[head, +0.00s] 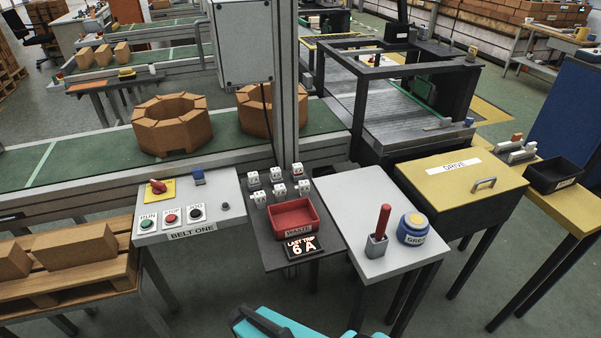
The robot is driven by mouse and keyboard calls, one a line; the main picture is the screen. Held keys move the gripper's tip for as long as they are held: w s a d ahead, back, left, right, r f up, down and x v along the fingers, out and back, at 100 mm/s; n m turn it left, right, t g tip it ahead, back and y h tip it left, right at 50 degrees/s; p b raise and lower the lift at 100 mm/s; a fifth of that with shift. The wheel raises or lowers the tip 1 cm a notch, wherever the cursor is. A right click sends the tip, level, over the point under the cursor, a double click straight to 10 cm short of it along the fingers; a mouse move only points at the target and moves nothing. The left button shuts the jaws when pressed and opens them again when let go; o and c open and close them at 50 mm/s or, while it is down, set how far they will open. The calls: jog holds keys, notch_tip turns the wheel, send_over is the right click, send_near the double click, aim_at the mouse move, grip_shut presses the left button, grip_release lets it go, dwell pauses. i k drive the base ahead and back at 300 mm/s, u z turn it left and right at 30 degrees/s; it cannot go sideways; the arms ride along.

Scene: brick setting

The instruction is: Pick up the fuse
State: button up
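Several small white fuse-like blocks stand in two short rows at the back of a dark grey side table (265,250). The back row has a left block (253,179), a middle block (276,175) and a right block (298,170). The front row has a left block (259,198), a middle block (280,190) and a right block (304,187). Their small markings are too small to read. A display (302,247) at the table's front reads "LAST TRIP 6 A". My gripper is not in view; only a teal and black part of me shows at the bottom edge.
A red tray (277,232) labelled WASTE sits just in front of the blocks. A belt panel (187,225) is left; a white table (352,190) with a red-handled tool (383,221) and grease tub (413,230) is right. A metal post (286,90) rises behind.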

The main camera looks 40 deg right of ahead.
aim_at(298, 170)
jog(key=z, duration=0.85)
jog(key=k, duration=0.95)
jog(key=i, duration=0.75)
